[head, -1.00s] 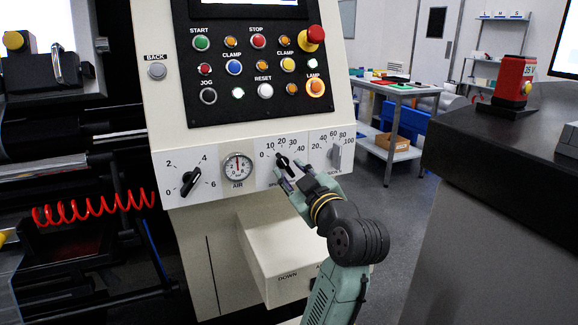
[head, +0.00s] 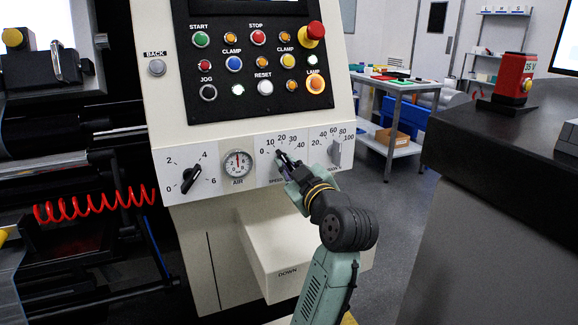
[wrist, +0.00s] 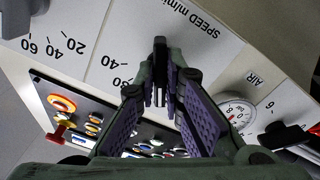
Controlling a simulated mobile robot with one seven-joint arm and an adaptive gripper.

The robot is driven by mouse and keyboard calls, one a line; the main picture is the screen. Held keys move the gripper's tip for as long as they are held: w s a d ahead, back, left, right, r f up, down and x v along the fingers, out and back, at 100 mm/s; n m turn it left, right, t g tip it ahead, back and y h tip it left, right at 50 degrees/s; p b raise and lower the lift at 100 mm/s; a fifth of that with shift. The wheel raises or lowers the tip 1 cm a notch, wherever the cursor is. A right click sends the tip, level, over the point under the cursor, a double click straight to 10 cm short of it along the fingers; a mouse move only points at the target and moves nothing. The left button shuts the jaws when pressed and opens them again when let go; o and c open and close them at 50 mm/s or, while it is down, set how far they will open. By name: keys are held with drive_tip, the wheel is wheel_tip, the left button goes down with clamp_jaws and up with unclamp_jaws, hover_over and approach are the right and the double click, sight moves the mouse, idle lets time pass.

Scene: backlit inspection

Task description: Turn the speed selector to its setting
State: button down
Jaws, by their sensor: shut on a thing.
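The speed selector is a black knob (head: 281,156) on the light lower panel, with a scale from 0 to 40 around it and "SPEED m/min" printed beside it. In the head view its visible end points up-left, roughly towards 10; the exact reading is hard to tell because my gripper covers much of it. My gripper (head: 290,168) is at the selector. In the wrist view the black knob (wrist: 160,62) sits between the two purple-padded fingers of my gripper (wrist: 161,88), which are shut on it.
Left of the selector are the AIR gauge (head: 238,162) and a black 0–6 knob (head: 189,181). Right of it is a grey 20–100 knob (head: 335,152), close to my gripper. Above are push-buttons and a red mushroom button (head: 313,34). A cream box (head: 285,245) juts out below.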

drive_tip(key=shift+m, duration=0.4)
drive_tip(key=m+p, duration=0.2)
drive_tip(key=m, duration=0.3)
drive_tip(key=shift+r+p, duration=0.1)
drive_tip(key=shift+p, duration=0.2)
drive_tip(key=m+p, duration=0.2)
drive_tip(key=m, duration=0.4)
drive_tip(key=shift+p, duration=0.35)
idle(0.3)
drive_tip(key=c, duration=1.7)
unclamp_jaws()
